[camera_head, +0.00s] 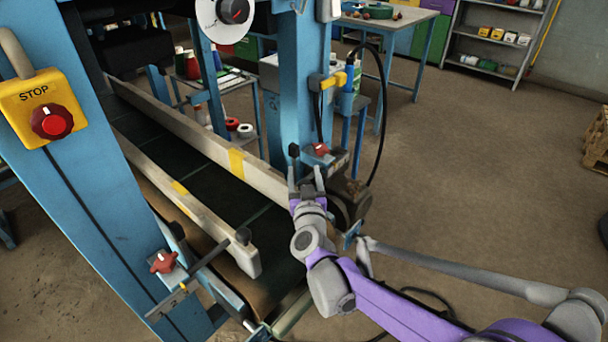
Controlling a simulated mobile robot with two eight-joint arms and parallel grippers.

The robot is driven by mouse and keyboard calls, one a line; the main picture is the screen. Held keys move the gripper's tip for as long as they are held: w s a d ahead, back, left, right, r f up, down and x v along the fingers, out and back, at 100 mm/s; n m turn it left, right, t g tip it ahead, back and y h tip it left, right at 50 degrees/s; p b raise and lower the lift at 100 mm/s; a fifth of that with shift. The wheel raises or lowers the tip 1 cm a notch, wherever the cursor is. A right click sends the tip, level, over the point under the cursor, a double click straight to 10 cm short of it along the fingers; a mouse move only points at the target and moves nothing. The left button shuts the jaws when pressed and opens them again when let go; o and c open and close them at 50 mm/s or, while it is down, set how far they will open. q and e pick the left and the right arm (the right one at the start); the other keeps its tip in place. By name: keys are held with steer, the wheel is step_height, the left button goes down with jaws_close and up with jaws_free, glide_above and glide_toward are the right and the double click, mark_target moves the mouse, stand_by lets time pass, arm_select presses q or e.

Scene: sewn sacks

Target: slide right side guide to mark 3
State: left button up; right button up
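The right side guide (200,133) is a long pale rail along the far side of the dark conveyor belt (205,185), with a yellow band on it. A black knob (294,150) and a red clamp handle (320,149) sit near its front end at the blue post. My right gripper (305,177) is just in front of that end, fingers pointing up toward the knob and handle. The fingers are apart with nothing seen between them. I cannot tell whether they touch the guide. No numbered marks are readable. My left gripper is out of view.
The left side guide (205,217) has its own red handle (163,261) and rod. Blue posts stand on both sides; the left carries a yellow stop box (45,108). A black cable (385,120) hangs beside the right post. Open floor (470,170) lies to the right.

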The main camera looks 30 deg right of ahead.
steer(key=shift+s, duration=0.1)
steer(key=v, duration=1)
steer(key=shift+s+a+p, duration=0.2)
steer(key=shift+s+p, duration=0.05)
steer(key=shift+p, duration=0.2)
steer(key=shift+f, duration=0.1)
